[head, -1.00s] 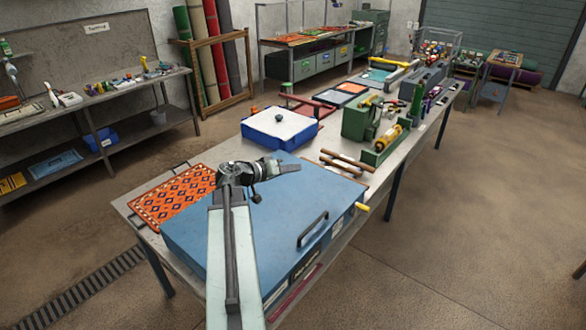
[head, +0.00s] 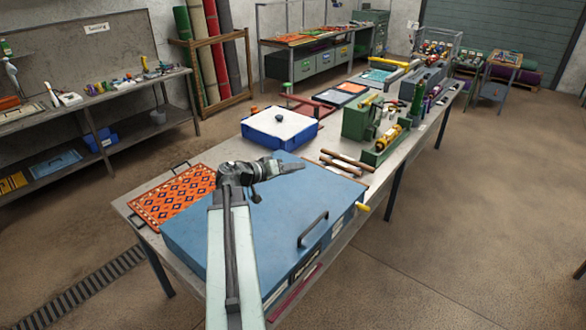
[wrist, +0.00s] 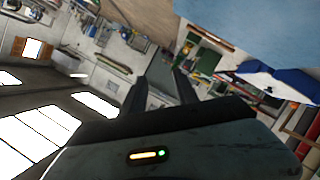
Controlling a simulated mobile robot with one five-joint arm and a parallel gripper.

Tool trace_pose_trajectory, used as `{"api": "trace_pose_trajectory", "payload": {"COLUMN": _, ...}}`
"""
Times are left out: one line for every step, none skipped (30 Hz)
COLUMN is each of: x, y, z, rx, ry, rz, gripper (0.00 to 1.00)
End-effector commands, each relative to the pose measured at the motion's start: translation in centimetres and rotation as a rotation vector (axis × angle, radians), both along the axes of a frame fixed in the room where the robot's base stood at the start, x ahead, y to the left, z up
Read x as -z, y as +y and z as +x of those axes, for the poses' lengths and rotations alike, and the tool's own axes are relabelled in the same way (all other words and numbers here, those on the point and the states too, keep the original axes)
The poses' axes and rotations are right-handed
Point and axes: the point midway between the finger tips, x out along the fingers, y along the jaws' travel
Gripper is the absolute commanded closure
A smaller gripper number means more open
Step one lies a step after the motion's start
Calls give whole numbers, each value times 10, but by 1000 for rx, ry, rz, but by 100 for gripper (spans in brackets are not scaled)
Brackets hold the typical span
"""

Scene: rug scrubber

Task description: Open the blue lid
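The blue lid (head: 270,215) is the broad flat top of a large blue box at the near end of the workbench. It lies shut, with a black bar handle (head: 313,229) near its front right edge. My gripper (head: 301,165) is above the lid's far part, pointing right, away from the handle and apart from it. In the wrist view, my gripper (wrist: 160,88) shows two dark fingers with a gap between them and nothing held. A blue surface, probably the lid, fills the top right of the wrist view (wrist: 255,20); the handle is not visible there.
A patterned orange rug piece (head: 172,197) lies left of the box. A blue box with a white top and dark knob (head: 280,127) stands behind. Wooden rods (head: 340,168) and a green machine (head: 362,118) are at the back right. A yellow-tipped piece (head: 362,206) sticks out at right. The floor to the right is clear.

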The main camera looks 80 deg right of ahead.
Motion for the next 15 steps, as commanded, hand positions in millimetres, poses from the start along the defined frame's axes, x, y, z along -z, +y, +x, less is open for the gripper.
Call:
{"api": "trace_pose_trajectory", "payload": {"x": -2, "y": 3, "z": 3, "rx": -1, "ry": 0, "rz": 0, "gripper": 64}}
{"api": "trace_pose_trajectory", "payload": {"x": -4, "y": 5, "z": 5, "rx": -2, "ry": 0, "rz": 0, "gripper": 64}}
{"api": "trace_pose_trajectory", "payload": {"x": -6, "y": 10, "z": 10, "rx": -4, "ry": 1, "rz": -1, "gripper": 64}}
{"api": "trace_pose_trajectory", "payload": {"x": -8, "y": 14, "z": 13, "rx": -4, "ry": 1, "rz": -1, "gripper": 64}}
{"api": "trace_pose_trajectory", "payload": {"x": -11, "y": 19, "z": 17, "rx": -3, "ry": 0, "rz": 0, "gripper": 64}}
{"api": "trace_pose_trajectory", "payload": {"x": -13, "y": 25, "z": 23, "rx": -5, "ry": 1, "rz": 0, "gripper": 64}}
{"api": "trace_pose_trajectory", "payload": {"x": -15, "y": 29, "z": 27, "rx": -5, "ry": 1, "rz": 0, "gripper": 64}}
{"api": "trace_pose_trajectory", "payload": {"x": -17, "y": 33, "z": 30, "rx": -4, "ry": 1, "rz": 0, "gripper": 64}}
{"api": "trace_pose_trajectory", "payload": {"x": -19, "y": 38, "z": 35, "rx": -4, "ry": 1, "rz": 0, "gripper": 64}}
{"api": "trace_pose_trajectory", "payload": {"x": -20, "y": 41, "z": 39, "rx": -4, "ry": 1, "rz": -1, "gripper": 64}}
{"api": "trace_pose_trajectory", "payload": {"x": -21, "y": 44, "z": 42, "rx": -3, "ry": 0, "rz": 0, "gripper": 64}}
{"api": "trace_pose_trajectory", "payload": {"x": -22, "y": 48, "z": 45, "rx": -2, "ry": 1, "rz": 0, "gripper": 64}}
{"api": "trace_pose_trajectory", "payload": {"x": -23, "y": 50, "z": 47, "rx": -3, "ry": -1, "rz": -1, "gripper": 64}}
{"api": "trace_pose_trajectory", "payload": {"x": -23, "y": 51, "z": 48, "rx": -1, "ry": 0, "rz": 0, "gripper": 64}}
{"api": "trace_pose_trajectory", "payload": {"x": -23, "y": 52, "z": 49, "rx": -1, "ry": 0, "rz": 0, "gripper": 64}}
